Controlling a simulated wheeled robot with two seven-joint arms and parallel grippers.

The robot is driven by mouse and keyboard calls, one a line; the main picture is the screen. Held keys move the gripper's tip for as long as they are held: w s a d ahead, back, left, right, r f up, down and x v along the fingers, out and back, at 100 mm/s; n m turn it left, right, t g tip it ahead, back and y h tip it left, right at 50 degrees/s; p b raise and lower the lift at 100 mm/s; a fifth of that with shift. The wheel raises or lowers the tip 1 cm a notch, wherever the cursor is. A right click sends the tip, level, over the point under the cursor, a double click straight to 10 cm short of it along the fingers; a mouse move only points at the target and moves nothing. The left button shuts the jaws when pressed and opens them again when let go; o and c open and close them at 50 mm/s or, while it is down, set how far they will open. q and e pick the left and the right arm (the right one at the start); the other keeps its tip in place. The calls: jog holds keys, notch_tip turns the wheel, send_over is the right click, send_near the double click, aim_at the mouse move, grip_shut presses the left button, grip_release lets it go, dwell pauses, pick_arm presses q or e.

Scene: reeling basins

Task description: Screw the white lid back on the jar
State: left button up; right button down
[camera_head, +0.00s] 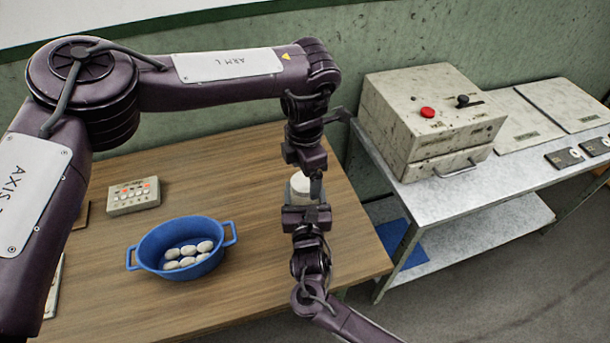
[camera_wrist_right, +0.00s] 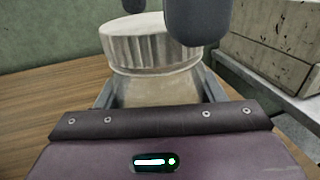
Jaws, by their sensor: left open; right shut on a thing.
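The jar (camera_wrist_right: 155,92) is a pale beige container standing upright on the wooden table. The white lid (camera_wrist_right: 150,48), with a ribbed side, sits on its mouth; how tight it is I cannot tell. In the head view the lid (camera_head: 301,184) shows between my two grippers, with the jar mostly hidden. My right gripper (camera_head: 304,203) is shut on the jar body, one finger on each side. My left gripper (camera_head: 312,180) points down from above, open, its dark fingers near the lid. In the wrist view one finger overlaps the lid's right edge; contact is unclear.
A blue basin (camera_head: 146,247) with several white cocoons stands left of the jar. A small button box (camera_head: 134,197) lies behind it. A metal bench (camera_head: 440,193) on the right carries a large beige box (camera_head: 425,110) with a red button.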

pick_arm(q)
notch_tip(320, 180, up, 10)
jog(key=shift+r, duration=0.25)
pick_arm(e)
jog(key=shift+c, duration=1.3)
grip_release()
jog(key=shift+s, duration=0.1)
pick_arm(q)
jog(key=shift+f+b, duration=0.4)
pick_arm(e)
jog(key=s, duration=0.7)
jog(key=shift+s+d, duration=0.2)
jog(key=shift+s, duration=0.1)
